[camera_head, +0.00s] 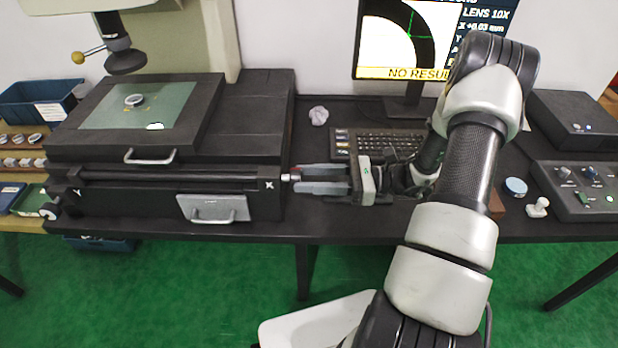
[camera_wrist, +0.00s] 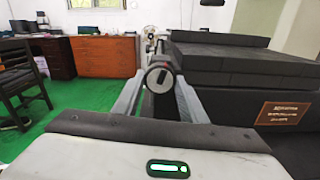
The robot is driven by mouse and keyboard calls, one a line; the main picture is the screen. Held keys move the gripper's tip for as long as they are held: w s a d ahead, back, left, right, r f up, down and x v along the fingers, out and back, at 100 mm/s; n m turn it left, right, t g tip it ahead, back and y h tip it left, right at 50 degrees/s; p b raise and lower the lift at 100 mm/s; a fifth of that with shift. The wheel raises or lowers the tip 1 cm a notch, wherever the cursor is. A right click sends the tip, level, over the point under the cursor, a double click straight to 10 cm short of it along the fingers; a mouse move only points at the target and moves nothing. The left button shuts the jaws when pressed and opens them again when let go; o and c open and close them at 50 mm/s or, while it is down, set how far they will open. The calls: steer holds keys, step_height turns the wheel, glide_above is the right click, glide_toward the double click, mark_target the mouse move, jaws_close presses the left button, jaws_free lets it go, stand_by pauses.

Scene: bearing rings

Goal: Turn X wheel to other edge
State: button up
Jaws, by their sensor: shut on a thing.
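The X wheel (camera_head: 286,178) is a small knob on the right end of the stage, beside the white X mark, mostly hidden by my fingers. The monitor (camera_head: 408,40) shows a dark arc, a green cross and "X +0.03 mm".
A keyboard (camera_head: 375,143) and crumpled pale cloth (camera_head: 319,115) lie behind my gripper. The Y wheel (camera_head: 49,211) is at the stage's front left. A control box (camera_head: 580,190) and white joystick-like piece (camera_head: 537,207) are at the right. The optical head (camera_head: 125,60) hangs above the stage.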

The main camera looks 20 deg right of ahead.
steer(key=shift+n+b, duration=3.05)
steer(key=shift+n, duration=5.05)
steer(key=o, duration=1.1)
steer(key=shift+c, duration=0.2)
steer(key=shift+d, duration=0.1)
